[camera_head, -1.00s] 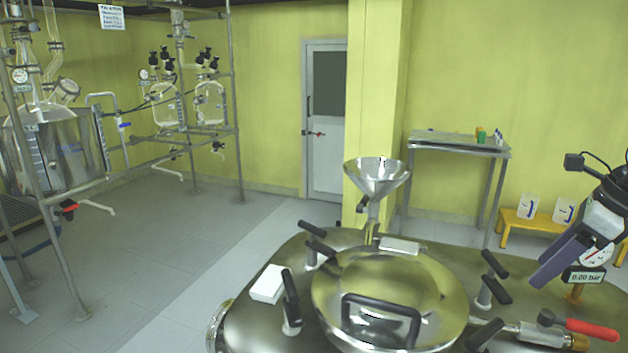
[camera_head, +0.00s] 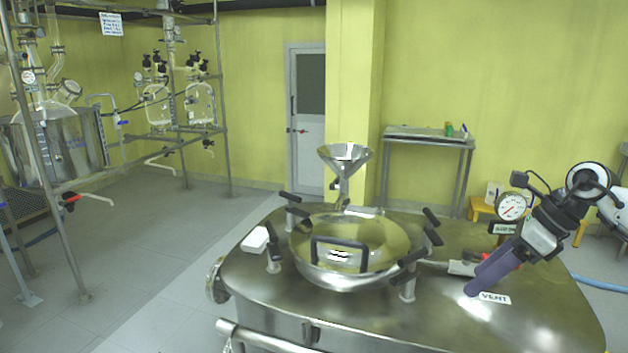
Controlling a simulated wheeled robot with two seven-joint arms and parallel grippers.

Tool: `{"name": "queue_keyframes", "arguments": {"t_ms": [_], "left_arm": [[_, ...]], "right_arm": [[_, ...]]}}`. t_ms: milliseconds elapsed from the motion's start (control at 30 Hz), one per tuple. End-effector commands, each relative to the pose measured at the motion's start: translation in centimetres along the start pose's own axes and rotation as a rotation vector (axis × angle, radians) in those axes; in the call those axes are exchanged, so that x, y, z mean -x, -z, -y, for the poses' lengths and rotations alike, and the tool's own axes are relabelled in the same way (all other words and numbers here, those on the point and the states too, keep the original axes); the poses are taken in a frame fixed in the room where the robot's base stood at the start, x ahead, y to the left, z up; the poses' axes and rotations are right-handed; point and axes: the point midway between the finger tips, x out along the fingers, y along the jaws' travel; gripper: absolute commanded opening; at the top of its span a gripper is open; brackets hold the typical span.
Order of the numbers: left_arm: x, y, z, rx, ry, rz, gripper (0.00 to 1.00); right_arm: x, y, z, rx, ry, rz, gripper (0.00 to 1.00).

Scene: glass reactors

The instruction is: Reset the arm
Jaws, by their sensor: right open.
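My right gripper (camera_head: 484,278) comes in from the right, with its purple fingers pointing down and left. It is open, with nothing seen between its fingers. In the picture its tips are over the steel vessel top (camera_head: 390,318), close to the VENT label (camera_head: 495,298); I cannot tell the height between them. My left gripper is out of view.
A round lid (camera_head: 385,240) with a black handle sits on the vessel, ringed by black clamps. A funnel (camera_head: 344,158) rises behind it. A pressure gauge (camera_head: 511,206) stands beside my right gripper. A side table (camera_head: 430,137) stands at the wall; open floor lies left.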

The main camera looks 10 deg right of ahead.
Motion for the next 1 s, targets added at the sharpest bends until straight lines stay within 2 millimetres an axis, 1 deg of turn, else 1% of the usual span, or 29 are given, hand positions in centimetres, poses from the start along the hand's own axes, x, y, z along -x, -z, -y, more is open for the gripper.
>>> {"name": "queue_keyframes", "arguments": {"t_ms": [33, 100, 167, 233, 267, 300, 367, 400, 467, 500, 567, 600, 633, 667, 700, 767, 800, 833, 867, 900, 967, 1000], "left_arm": [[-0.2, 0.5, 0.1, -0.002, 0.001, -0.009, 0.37], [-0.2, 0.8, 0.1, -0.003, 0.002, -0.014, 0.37], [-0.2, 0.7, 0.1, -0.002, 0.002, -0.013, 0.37], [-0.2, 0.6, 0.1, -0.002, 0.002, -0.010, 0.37], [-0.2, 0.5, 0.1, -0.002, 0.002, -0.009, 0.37], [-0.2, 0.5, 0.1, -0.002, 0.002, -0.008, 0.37], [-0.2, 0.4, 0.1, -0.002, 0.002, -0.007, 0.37], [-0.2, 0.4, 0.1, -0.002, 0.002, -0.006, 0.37], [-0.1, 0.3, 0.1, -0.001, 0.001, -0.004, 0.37], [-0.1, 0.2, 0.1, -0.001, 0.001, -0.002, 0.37], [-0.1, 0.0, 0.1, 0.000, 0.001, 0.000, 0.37], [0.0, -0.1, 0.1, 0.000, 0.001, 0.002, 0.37], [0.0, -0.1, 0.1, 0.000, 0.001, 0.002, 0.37], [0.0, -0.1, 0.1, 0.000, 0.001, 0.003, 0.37], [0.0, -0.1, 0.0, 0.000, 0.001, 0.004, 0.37], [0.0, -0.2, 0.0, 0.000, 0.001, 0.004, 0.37], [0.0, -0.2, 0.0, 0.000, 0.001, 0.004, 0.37], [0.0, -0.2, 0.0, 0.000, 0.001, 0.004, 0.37], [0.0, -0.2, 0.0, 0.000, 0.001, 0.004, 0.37], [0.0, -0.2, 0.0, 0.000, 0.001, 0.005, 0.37], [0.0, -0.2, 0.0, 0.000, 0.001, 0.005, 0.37], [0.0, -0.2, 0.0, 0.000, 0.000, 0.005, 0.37]], "right_arm": [[-1.3, -0.6, -0.9, -0.003, -0.029, 0.024, 0.58], [-3.1, -1.6, -2.3, -0.012, -0.074, 0.064, 0.58], [-4.8, -2.5, -3.8, -0.027, -0.119, 0.104, 0.58], [-7.1, -3.7, -5.9, -0.054, -0.184, 0.160, 0.58], [-8.2, -4.3, -7.0, -0.071, -0.218, 0.189, 0.58], [-9.8, -5.2, -8.8, -0.104, -0.272, 0.233, 0.58], [-12.2, -6.5, -12.0, -0.180, -0.372, 0.312, 0.58], [-13.7, -7.5, -14.4, -0.254, -0.453, 0.375, 0.58], [-15.5, -8.8, -17.6, -0.393, -0.569, 0.468, 0.58], [-16.4, -9.5, -19.2, -0.498, -0.641, 0.523, 0.58], [-17.4, -10.2, -21.1, -0.676, -0.739, 0.601, 0.58], [-18.0, -10.3, -21.9, -0.808, -0.799, 0.645, 0.58], [-18.4, -10.2, -22.4, -0.913, -0.840, 0.677, 0.58], [-18.9, -10.0, -22.6, -1.022, -0.876, 0.705, 0.58], [-19.6, -9.4, -22.7, -1.175, -0.919, 0.737, 0.58], [-20.9, -8.0, -22.5, -1.417, -0.966, 0.776, 0.58], [-21.9, -6.6, -22.3, -1.585, -0.987, 0.795, 0.58], [-22.7, -5.3, -22.1, -1.715, -0.995, 0.806, 0.58], [-23.7, -3.7, -21.9, -1.849, -0.998, 0.812, 0.58], [-24.9, -1.4, -21.8, -2.027, -0.992, 0.817, 0.58], [-26.9, 2.7, -22.0, -2.301, -0.963, 0.811, 0.58], [-28.1, 5.5, -22.4, -2.469, -0.931, 0.802, 0.58]]}}
